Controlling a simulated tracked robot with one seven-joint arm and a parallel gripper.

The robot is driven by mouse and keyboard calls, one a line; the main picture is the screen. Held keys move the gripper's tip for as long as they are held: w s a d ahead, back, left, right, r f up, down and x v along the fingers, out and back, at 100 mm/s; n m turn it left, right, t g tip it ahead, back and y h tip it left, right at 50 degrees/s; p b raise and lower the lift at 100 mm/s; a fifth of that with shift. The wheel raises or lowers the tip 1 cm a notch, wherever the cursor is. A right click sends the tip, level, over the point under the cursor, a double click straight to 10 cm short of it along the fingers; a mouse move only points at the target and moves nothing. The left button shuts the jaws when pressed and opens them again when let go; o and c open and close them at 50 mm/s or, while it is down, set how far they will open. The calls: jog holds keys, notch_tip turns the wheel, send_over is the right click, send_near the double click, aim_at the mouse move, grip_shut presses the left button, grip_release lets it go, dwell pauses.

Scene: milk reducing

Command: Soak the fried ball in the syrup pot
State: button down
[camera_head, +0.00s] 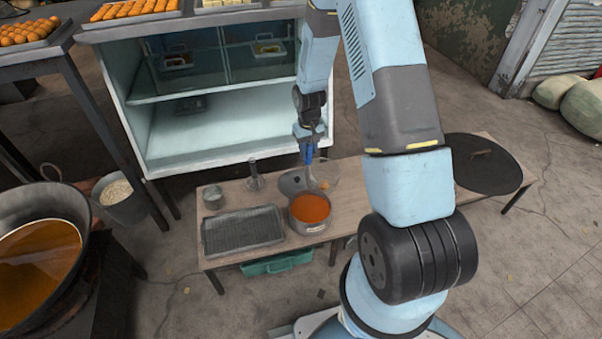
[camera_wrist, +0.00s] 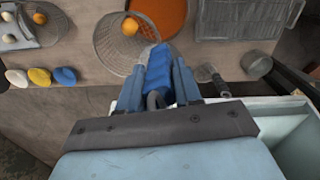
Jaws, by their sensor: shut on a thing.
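My gripper (camera_head: 308,152) is shut on the blue handle (camera_wrist: 160,72) of a wire strainer (camera_wrist: 110,45). The strainer's round mesh basket (camera_head: 325,172) is beside the syrup pot, behind and to its right in the head view. An orange fried ball (camera_wrist: 130,26) shows inside the basket; it appears small in the head view (camera_head: 324,184). The syrup pot (camera_head: 297,222) is a metal pot filled with orange syrup (camera_wrist: 160,10), standing on the wooden table. The basket's height over the table is hard to tell.
A wire draining rack (camera_head: 242,230) and a small metal cup (camera_head: 213,197) are left of the pot. A dark round lid (camera_head: 484,163) lies at the table's right end. A glass display case (camera_head: 215,125) stands behind.

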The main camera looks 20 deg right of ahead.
jog(key=s+a+f+n, duration=0.3)
jog(key=s+a+n, duration=0.1)
jog(key=s+n, duration=0.35)
notch_tip(320, 180, down, 14)
jog(key=shift+s+d+r+m, duration=0.15)
jog(key=shift+s+d+m, duration=0.05)
jog(key=shift+m, duration=0.15)
dwell(0.7)
dwell(5.6)
